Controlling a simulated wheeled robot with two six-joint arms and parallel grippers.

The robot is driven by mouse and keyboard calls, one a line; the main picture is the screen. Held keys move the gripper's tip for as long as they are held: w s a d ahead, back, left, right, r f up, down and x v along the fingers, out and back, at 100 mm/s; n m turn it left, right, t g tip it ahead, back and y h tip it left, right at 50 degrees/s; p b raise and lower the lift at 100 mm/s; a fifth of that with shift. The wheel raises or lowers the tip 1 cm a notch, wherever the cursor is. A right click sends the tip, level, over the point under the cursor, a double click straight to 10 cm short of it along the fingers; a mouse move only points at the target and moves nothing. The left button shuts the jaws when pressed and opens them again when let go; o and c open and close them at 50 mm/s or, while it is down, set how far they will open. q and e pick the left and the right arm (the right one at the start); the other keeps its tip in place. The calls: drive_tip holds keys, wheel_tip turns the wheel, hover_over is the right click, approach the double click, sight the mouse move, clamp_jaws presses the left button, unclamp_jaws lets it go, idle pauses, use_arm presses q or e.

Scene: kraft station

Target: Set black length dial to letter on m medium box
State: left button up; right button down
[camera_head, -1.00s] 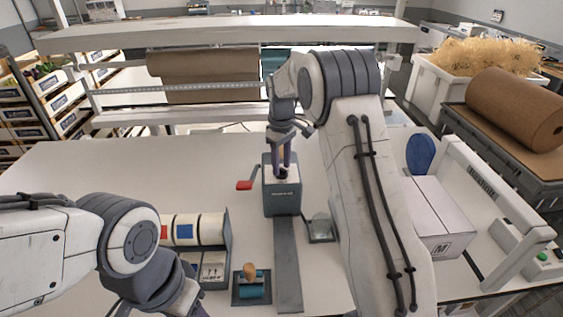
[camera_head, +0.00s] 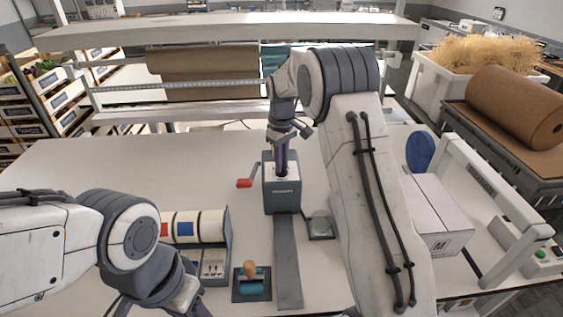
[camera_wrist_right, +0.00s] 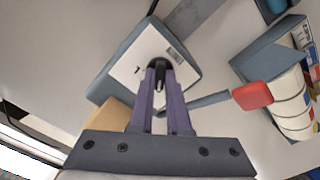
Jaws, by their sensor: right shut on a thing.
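The grey tape dispenser (camera_head: 283,198) stands upright mid-table, with a pale top plate that shows in the right wrist view (camera_wrist_right: 133,68). The black length dial (camera_wrist_right: 158,64) sits on that plate. My right gripper (camera_head: 281,166) points down at the dispenser's top. In the right wrist view its purple fingers (camera_wrist_right: 160,80) are shut on the dial, and they hide part of it. A small "1" mark shows on the plate beside the dial; other marks are hidden or too small to read. The M medium box (camera_head: 438,215), white and closed, lies at the right.
A lever with a red handle (camera_head: 245,183) sticks out left of the dispenser, and a grey strip (camera_head: 288,262) runs in front. Label rolls (camera_head: 198,226) and a stamp (camera_head: 250,280) stand at the front left. A small dish (camera_head: 320,226) is to the right. The table's left side is clear.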

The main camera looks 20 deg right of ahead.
drive_tip(key=m, duration=0.3)
drive_tip(key=shift+r+m+p, duration=0.1)
drive_tip(key=shift+m+p, duration=0.3)
drive_tip(key=shift+w+m, duration=0.1)
drive_tip(key=shift+m, duration=1.8)
drive_tip(key=c, duration=0.9)
unclamp_jaws()
drive_tip(key=shift+r, duration=0.45)
wheel_tip(320, 180, up, 10)
drive_tip(key=shift+f+b, duration=0.25)
drive_tip(key=shift+b, duration=0.75)
